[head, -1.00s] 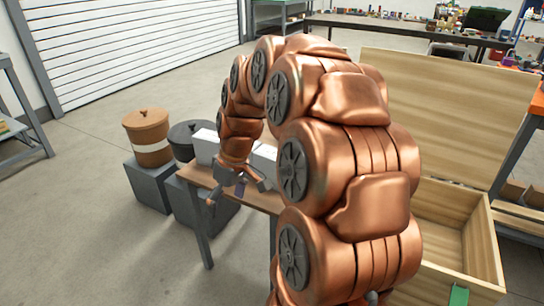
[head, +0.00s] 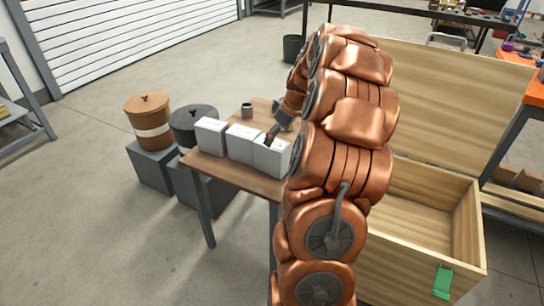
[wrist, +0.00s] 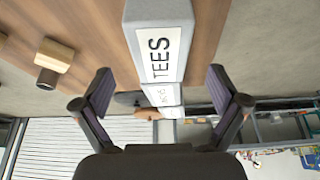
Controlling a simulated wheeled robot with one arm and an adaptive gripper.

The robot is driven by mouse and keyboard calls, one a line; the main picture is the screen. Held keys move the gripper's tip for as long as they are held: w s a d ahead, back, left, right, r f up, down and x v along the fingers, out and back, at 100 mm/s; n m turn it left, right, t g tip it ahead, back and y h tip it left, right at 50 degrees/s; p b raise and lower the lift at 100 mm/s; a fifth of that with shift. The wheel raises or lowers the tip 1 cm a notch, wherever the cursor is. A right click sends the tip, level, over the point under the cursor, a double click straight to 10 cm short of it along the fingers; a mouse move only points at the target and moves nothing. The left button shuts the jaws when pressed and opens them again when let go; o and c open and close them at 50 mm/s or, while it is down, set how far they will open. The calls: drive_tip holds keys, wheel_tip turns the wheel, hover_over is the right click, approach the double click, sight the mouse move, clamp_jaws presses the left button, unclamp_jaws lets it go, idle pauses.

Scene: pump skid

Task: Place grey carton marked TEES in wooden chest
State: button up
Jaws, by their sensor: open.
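The grey carton marked TEES (wrist: 158,42) lies ahead of my gripper (wrist: 159,82) in the wrist view, its label facing me. My gripper is open and empty, with one finger to each side of the carton's line. In the head view my gripper (head: 271,134) is over the table, close to the rightmost of three pale cartons (head: 271,158). That one appears to be the TEES carton, but its label cannot be read there. The wooden chest (head: 405,262) stands at the right with its lid raised. Its visible inside is bare; my arm hides part of it.
Two more cartons, a left one (head: 209,136) and a middle one (head: 240,143), stand close beside it on the wooden table (head: 230,176). A brown pot (head: 148,121) and dark pot (head: 194,128) stand left on grey blocks.

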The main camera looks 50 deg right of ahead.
sight(272, 156)
drive_tip(key=shift+x, duration=2.25)
drive_tip(key=shift+w, duration=0.1)
drive_tip(key=shift+f+b, duration=0.2)
drive_tip(key=shift+b, duration=0.25)
clamp_jaws()
